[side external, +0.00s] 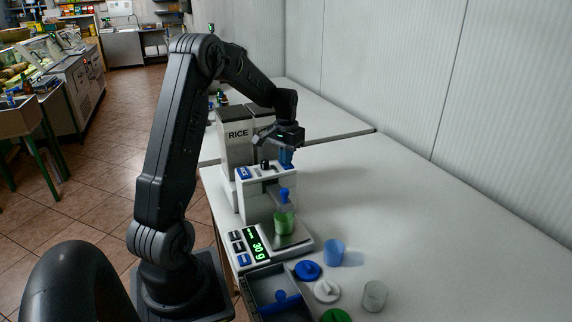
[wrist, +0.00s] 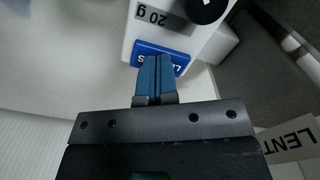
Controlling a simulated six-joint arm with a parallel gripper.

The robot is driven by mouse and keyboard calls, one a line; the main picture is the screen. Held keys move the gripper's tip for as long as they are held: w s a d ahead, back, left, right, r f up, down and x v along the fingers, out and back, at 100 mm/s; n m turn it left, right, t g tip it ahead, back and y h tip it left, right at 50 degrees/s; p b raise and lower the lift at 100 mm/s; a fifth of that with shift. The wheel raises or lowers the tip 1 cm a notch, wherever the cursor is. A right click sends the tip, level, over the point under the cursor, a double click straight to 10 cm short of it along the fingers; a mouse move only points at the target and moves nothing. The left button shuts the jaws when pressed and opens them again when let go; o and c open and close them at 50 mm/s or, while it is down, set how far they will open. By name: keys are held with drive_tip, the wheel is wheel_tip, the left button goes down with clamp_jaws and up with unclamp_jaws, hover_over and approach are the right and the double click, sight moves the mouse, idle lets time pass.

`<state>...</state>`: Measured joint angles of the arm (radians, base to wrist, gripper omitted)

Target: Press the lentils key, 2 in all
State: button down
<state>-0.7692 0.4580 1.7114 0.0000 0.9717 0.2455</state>
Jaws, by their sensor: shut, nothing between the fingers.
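The blue lentils key (wrist: 178,58) is on the edge of a white dispenser (wrist: 205,45), and its lettering is upside down and partly covered in the wrist view. My gripper (wrist: 154,62) is shut and empty, its blue fingertips over the left part of the key. I cannot tell whether they touch it. In the side view my gripper (side external: 286,160) is at the top of the white dispenser (side external: 258,203), and the lentils key is hidden there.
A green cup (side external: 284,223) stands on a scale (side external: 300,243) reading 30 g. A RICE bin (side external: 237,150) and a LENT-labelled bin (wrist: 285,140) stand behind. Lids, a blue cup (side external: 333,253), a clear cup (side external: 374,296) and a grey tray (side external: 252,300) are nearer. The table's right is clear.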

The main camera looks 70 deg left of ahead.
drive_tip(key=shift+r, duration=1.05)
idle(0.8)
drive_tip(key=shift+r, duration=2.4)
drive_tip(key=shift+d+r, duration=0.25)
drive_tip(key=s+d+r+m+t+y, duration=0.15)
drive_tip(key=s+d+r, duration=0.25)
drive_tip(key=d, duration=0.8)
drive_tip(key=s+d+r+m+t+h, duration=0.1)
drive_tip(key=s+d+r+m+t, duration=0.15)
drive_tip(key=d, duration=1.05)
drive_tip(key=s+d+f+m+t, duration=0.1)
drive_tip(key=s+d+m, duration=0.1)
drive_tip(key=s+d, duration=0.5)
drive_tip(key=shift+s+f+t, duration=0.15)
drive_tip(key=shift+s+t, duration=0.15)
drive_tip(key=shift+s, duration=0.55)
